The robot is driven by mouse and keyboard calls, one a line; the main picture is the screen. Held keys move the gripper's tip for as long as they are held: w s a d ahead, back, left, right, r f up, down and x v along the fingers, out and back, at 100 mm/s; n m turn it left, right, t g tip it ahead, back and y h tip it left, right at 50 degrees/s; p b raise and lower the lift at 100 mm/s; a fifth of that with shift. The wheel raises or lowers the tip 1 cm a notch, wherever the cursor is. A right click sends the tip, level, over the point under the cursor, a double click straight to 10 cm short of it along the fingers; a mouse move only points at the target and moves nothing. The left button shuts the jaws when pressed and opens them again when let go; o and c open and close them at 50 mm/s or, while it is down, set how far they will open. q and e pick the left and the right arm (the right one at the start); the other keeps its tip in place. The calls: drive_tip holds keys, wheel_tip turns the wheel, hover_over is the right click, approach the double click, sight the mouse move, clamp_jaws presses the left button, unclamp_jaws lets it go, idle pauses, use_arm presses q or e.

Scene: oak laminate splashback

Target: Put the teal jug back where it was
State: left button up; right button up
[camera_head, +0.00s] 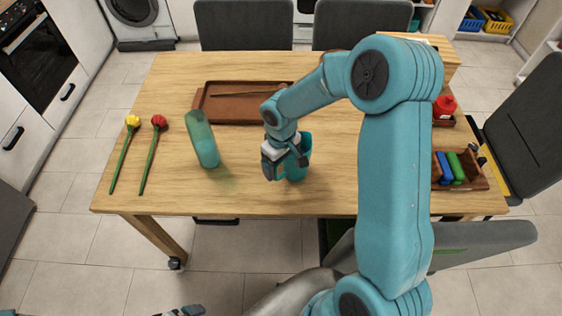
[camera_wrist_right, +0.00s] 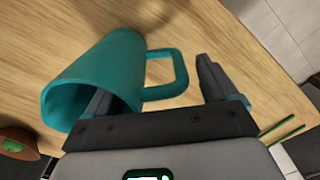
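The teal jug (camera_head: 305,143) stands on the wooden table near its front middle, partly hidden by my right gripper (camera_head: 287,165). In the right wrist view the jug (camera_wrist_right: 124,62) shows its open mouth at lower left and its handle toward the right finger. My right gripper (camera_wrist_right: 157,95) is open there. One finger overlaps the jug's mouth; the other is beyond the handle, with a gap to it. I cannot tell whether the first finger touches the jug wall. Only a bit of what looks like my left gripper (camera_head: 183,311) shows at the bottom edge.
A tall green translucent vessel (camera_head: 201,140) stands left of the jug. Two roses, yellow (camera_head: 125,150) and red (camera_head: 151,155), lie farther left. A brown tray (camera_head: 225,116) with a thin stick lies behind. A wooden caddy (camera_head: 471,183) and red bottle (camera_head: 444,105) stand right.

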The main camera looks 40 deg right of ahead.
drive_tip(key=shift+r, duration=0.3)
wheel_tip(320, 180, up, 12)
drive_tip(key=shift+f, duration=0.15)
drive_tip(key=shift+s+f, duration=0.1)
drive_tip(key=shift+s, duration=0.05)
idle(0.4)
